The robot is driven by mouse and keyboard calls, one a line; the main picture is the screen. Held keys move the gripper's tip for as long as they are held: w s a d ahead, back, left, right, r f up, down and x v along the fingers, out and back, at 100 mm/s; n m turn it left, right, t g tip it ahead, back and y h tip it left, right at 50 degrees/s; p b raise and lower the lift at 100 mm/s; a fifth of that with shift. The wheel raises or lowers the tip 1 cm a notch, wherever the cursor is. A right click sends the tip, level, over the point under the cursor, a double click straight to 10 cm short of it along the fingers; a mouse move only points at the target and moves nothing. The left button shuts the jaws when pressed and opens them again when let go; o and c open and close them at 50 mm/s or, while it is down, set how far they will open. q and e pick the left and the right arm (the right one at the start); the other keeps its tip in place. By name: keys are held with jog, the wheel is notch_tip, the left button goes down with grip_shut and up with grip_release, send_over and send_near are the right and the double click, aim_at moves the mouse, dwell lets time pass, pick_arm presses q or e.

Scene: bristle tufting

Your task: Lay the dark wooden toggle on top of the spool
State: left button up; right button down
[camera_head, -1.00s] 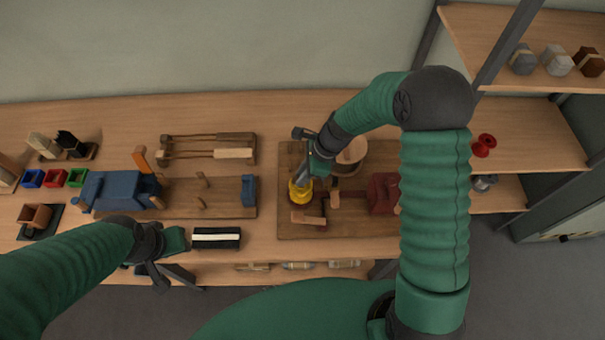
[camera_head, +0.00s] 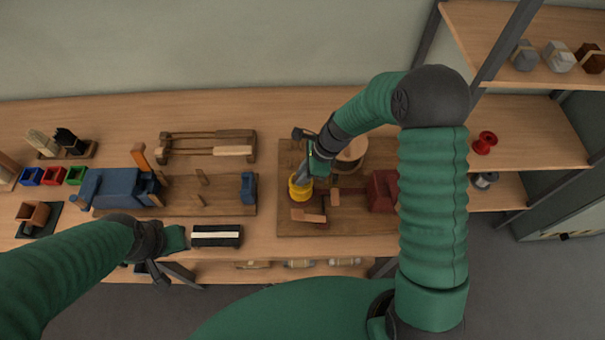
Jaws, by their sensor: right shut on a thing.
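The yellow spool (camera_head: 301,193) is on or just above the brown board, below the tip of my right gripper (camera_head: 304,179). The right gripper points down and is shut, it appears on the yellow spool; its fingertips are small and partly hidden. A small dark wooden piece (camera_head: 335,196), which may be the toggle, lies on the board just right of the spool, beside the red vise. I cannot make out its shape for certain. My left gripper (camera_head: 172,273) hangs at the table's front edge, apart from these things; its jaws are too unclear to read.
The red vise (camera_head: 383,191) and a round wooden container (camera_head: 351,155) stand near my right gripper. A wooden block with a dark end (camera_head: 309,215) lies in front. A dark box with a pale strip (camera_head: 216,236), a blue vise (camera_head: 120,187) and coloured bins (camera_head: 54,176) are left.

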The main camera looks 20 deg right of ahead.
jog(key=shift+f, duration=0.25)
jog(key=c, duration=1.3)
grip_release()
jog(key=v, duration=1.6)
jog(key=shift+d+r, duration=0.25)
jog(key=shift+r, duration=0.05)
